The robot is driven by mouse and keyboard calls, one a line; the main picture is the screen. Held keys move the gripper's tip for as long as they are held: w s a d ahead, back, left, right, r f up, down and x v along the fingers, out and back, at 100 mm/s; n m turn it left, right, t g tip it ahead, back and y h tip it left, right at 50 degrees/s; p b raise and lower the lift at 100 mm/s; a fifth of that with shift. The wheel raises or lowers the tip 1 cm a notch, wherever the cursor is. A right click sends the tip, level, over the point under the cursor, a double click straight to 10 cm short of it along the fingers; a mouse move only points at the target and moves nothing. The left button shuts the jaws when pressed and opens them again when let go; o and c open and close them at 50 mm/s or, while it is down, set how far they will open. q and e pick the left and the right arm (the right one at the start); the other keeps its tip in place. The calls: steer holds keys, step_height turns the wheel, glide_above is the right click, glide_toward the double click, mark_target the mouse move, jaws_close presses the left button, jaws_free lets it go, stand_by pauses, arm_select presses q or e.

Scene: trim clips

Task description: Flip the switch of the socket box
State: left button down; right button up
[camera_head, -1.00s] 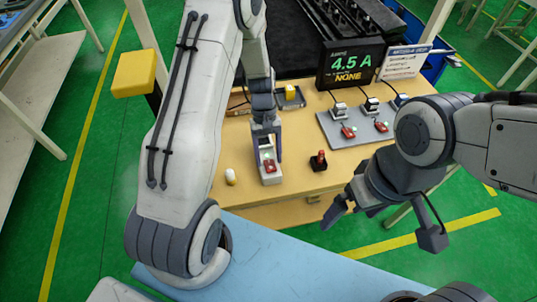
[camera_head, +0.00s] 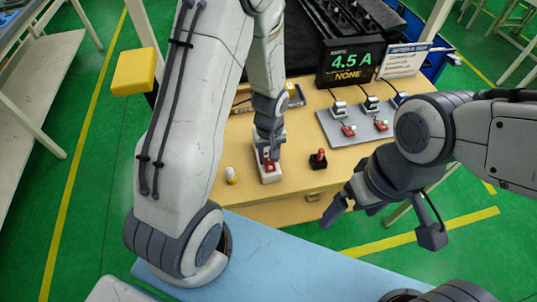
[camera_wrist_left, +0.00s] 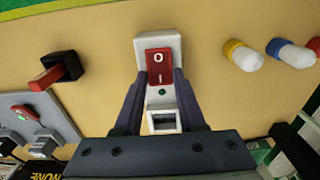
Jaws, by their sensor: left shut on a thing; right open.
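The socket box (camera_head: 270,175) is a white block on the wooden table in the head view. Its red rocker switch (camera_wrist_left: 158,66), marked O and I, shows in the left wrist view, with a small green spot and a square socket opening (camera_wrist_left: 164,121) below it. My left gripper (camera_head: 269,151) is over the box. In the left wrist view its two fingers (camera_wrist_left: 161,84) flank the box and are shut on it. In the head view the gripper hides part of the box. My right gripper (camera_head: 343,206) is open and empty, off the table's front right.
A black base with a red lever (camera_head: 318,159) stands right of the box. A white-and-yellow capsule (camera_head: 231,174) lies left. A grey panel (camera_head: 352,125) with plugs and red switches is behind right, below a display (camera_head: 349,65) reading 4.5 A and NONE.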

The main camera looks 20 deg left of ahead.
mark_target(270, 162)
stand_by(0.3)
arm_select(q)
steer(key=shift+c, duration=2.4)
jaws_free()
step_height(270, 162, up, 10)
steer(key=shift+s+d+r+b, duration=0.15)
steer(key=shift+r+b, duration=0.1)
steer(key=shift+b, duration=0.15)
